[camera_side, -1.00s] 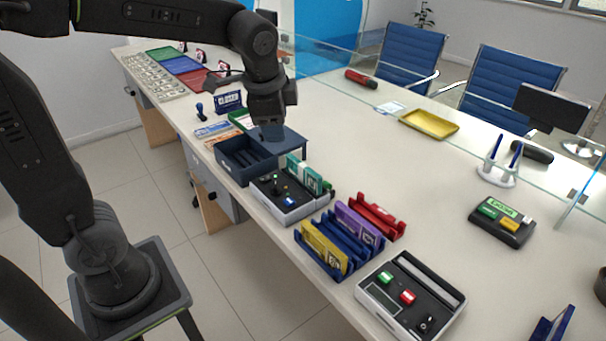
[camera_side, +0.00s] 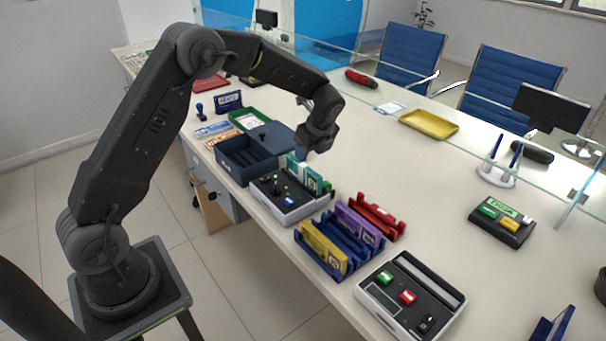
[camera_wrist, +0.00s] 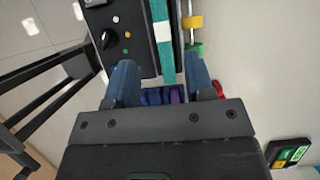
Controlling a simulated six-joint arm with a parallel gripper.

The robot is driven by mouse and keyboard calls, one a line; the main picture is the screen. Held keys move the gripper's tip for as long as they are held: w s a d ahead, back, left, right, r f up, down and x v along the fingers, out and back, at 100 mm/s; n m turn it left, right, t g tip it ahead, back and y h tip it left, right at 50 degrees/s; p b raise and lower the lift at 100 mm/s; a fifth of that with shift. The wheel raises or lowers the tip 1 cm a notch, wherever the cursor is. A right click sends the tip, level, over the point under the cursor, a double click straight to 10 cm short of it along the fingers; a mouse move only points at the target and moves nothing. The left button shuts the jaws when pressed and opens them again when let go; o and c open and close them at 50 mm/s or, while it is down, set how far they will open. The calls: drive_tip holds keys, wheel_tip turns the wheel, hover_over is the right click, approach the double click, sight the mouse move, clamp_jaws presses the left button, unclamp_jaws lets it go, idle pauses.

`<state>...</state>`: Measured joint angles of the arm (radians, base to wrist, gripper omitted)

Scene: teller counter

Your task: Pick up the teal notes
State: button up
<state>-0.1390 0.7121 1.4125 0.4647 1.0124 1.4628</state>
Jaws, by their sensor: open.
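The teal notes (camera_side: 305,172) stand on edge as a banded bundle at the right side of a grey-and-black counting machine (camera_side: 285,204). In the wrist view the teal notes (camera_wrist: 163,38) have a white band and run toward the space between my fingers. My gripper (camera_wrist: 160,72) is open and empty, one blue finger on each side of the bundle's line. In the side view my gripper (camera_side: 303,147) hangs just above and behind the notes. I cannot tell its exact height over them.
A blue rack (camera_side: 330,262) with yellow and purple bundles and a red holder (camera_side: 378,216) stand in front of the machine. A dark blue open box (camera_side: 245,160) is to its left. The counter toward the yellow tray (camera_side: 428,123) is mostly clear.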

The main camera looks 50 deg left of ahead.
sight(304, 166)
drive_tip(key=x, duration=0.9)
drive_tip(key=shift+w+d+f, duration=0.15)
clamp_jaws()
